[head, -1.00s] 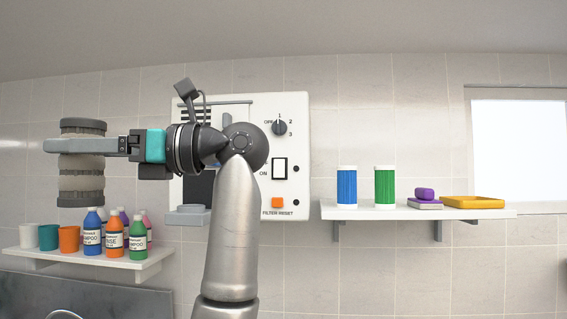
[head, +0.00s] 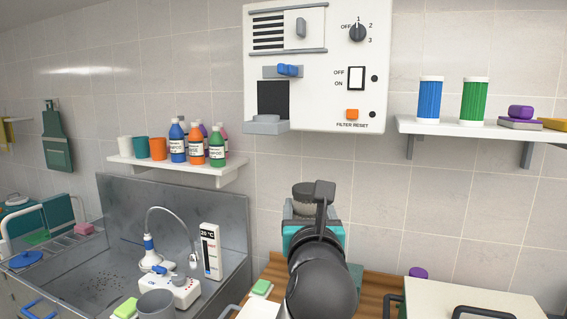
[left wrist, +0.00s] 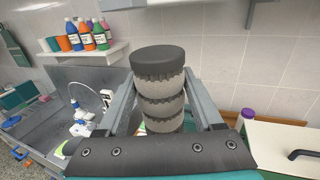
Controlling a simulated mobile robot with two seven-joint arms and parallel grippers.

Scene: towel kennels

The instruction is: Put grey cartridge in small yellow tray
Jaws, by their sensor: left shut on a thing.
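The grey cartridge (head: 304,192), a dark-capped cylinder with dirty pale bands, is held by my left gripper (head: 312,212). In the left wrist view the grey cartridge (left wrist: 160,90) stands upright between the two fingers of my left gripper (left wrist: 160,112). In the head view its lower part is hidden behind my gripper. A yellow tray (head: 556,124) shows in part at the right end of the right wall shelf, cut off by the picture edge. My right gripper is not in view.
The right shelf (head: 405,126) also bears blue (head: 430,98) and green (head: 474,100) cartridges and a purple block (head: 520,112). A white control unit (head: 320,100) hangs above my gripper. A wooden counter (head: 275,272) lies below. The sink (head: 95,265) and bottle shelf (head: 215,170) are left.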

